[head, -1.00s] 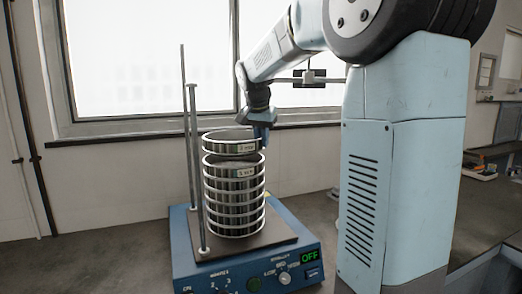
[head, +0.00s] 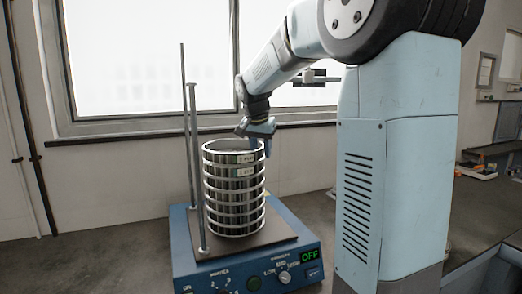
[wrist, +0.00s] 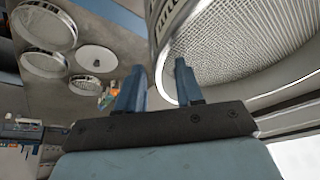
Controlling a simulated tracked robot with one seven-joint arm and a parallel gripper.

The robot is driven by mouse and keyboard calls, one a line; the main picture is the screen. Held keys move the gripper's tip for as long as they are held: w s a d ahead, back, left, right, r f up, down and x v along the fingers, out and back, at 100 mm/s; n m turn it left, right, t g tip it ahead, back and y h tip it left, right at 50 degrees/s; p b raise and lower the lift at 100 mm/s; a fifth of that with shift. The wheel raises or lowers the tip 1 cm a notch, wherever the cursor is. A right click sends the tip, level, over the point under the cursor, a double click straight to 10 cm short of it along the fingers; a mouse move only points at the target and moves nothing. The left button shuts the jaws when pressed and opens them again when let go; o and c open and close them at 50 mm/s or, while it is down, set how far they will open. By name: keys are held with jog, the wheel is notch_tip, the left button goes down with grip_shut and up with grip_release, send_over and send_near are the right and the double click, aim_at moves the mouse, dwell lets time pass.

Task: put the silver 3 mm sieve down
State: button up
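The silver 3 mm sieve (head: 222,158) sits level on top of the stack of silver sieves (head: 233,200), with no gap showing beneath it. The stack stands on the blue sieve shaker (head: 245,262), whose display reads OFF. My gripper (head: 260,146) is at the right side of the top sieve's rim. In the wrist view its fingers (wrist: 158,88) are apart, one on each side of the sieve's rim and wall. The mesh (wrist: 245,45) fills the right of that view. The left finger stands clear of the wall; contact at the right finger is unclear.
Two upright rods (head: 194,165) rise from the shaker's left side, close to the stack. The wrist view shows several round sieves (wrist: 47,27) lying on the bench at left. A window with a sill is behind. The bench left of the shaker is clear.

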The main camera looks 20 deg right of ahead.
jog(key=shift+r, duration=0.1)
jog(key=v, duration=1.2)
jog(key=s+a+f+n+y, duration=0.1)
jog(key=s+f+n, duration=0.1)
jog(key=s+f, duration=0.3)
jog(key=s+a+f+n+t+y, duration=0.1)
jog(key=s+f+n, duration=0.2)
jog(key=s, duration=1)
jog(key=s+a+f+n, duration=0.1)
jog(key=s+f+n, duration=0.2)
jog(key=s+f, duration=0.5)
jog(key=shift+s+a+f+t+y, duration=0.3)
jog(key=shift+s+t+y, duration=0.1)
jog(key=shift+s, duration=0.25)
